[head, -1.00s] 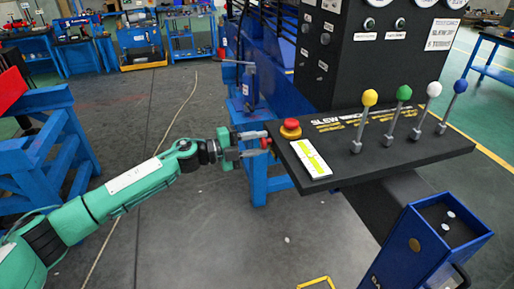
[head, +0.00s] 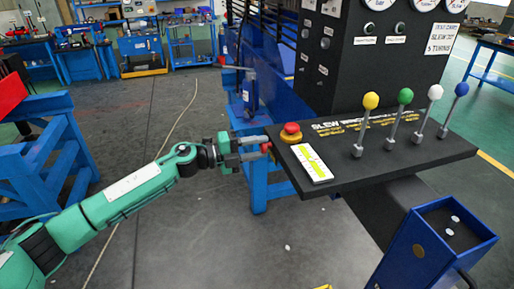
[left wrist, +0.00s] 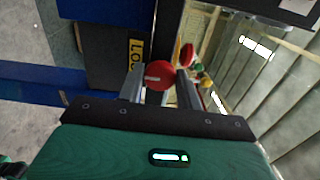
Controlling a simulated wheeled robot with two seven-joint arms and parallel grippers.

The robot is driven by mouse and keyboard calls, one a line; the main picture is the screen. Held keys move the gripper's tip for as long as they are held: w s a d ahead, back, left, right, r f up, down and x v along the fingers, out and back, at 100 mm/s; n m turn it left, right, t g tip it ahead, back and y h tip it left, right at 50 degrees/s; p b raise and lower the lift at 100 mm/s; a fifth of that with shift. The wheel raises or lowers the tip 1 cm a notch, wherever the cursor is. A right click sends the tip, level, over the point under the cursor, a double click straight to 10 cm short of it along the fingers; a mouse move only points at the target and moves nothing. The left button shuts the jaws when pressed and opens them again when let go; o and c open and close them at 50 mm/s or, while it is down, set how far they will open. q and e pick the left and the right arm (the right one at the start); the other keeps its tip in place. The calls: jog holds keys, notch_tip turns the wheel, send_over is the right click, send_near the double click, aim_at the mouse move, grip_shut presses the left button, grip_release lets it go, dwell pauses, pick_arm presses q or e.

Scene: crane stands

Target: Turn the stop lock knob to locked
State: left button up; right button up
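The stop lock knob (left wrist: 159,75) is a small red disc with a short pale mark, on the end face of the black lever console (head: 400,165). A partly hidden yellow label beginning "LOC" (left wrist: 136,52) is beside it in the left wrist view. My left gripper (left wrist: 160,88) is open, with one finger on each side of the knob and narrow gaps seeming to show. In the head view my left gripper (head: 267,147) is at the console's left end, and a bit of the red knob shows between its fingertips. My right gripper is not in view.
A red mushroom button (head: 291,132) on a yellow base sits on the console just above my gripper. A white-green label (head: 312,163) and yellow, green, white and blue levers stand to its right. A blue open box (head: 440,245) is at lower right. Floor below the gripper is clear.

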pick_arm(q)
jog(key=o, duration=0.4)
jog(key=shift+c, duration=0.2)
jog(key=shift+a, duration=0.1)
jog(key=shift+s+a+f, duration=0.1)
jog(key=shift+a, duration=0.2)
jog(key=b+v, duration=0.4)
jog(key=v, duration=0.9)
jog(key=shift+s, duration=0.1)
